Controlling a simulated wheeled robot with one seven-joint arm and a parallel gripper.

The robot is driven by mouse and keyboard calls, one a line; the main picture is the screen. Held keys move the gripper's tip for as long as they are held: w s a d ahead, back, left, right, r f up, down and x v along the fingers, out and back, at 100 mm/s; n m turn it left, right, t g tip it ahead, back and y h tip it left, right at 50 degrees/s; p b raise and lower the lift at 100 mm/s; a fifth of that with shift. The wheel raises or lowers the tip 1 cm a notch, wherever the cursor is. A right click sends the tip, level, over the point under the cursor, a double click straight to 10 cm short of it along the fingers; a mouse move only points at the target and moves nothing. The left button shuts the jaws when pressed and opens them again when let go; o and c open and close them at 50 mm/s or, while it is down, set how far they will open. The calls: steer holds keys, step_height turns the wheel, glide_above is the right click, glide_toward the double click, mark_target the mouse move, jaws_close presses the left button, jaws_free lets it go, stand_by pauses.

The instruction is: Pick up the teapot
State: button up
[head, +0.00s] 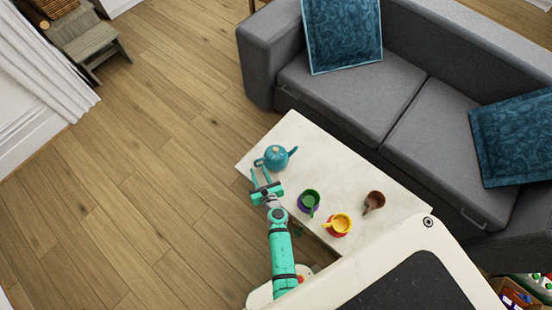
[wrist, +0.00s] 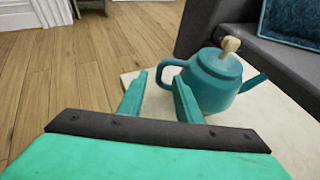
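The teal teapot (head: 277,156) stands upright near the far left corner of the white table (head: 330,150). In the wrist view the teapot (wrist: 217,82) shows a wooden lid knob, its handle towards the left and its spout to the right. My gripper (head: 262,178) is open at the table's left edge, close to the handle side of the teapot.
A grey sofa (head: 345,95) runs behind the table. The wooden floor (head: 150,170) to the left is clear.

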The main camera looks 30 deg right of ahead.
mark_target(256, 165)
steer(key=shift+x, duration=3.15)
steer(key=shift+r, duration=0.1)
jaws_close()
steer(key=shift+a, duration=0.1)
steer(key=shift+r, duration=0.15)
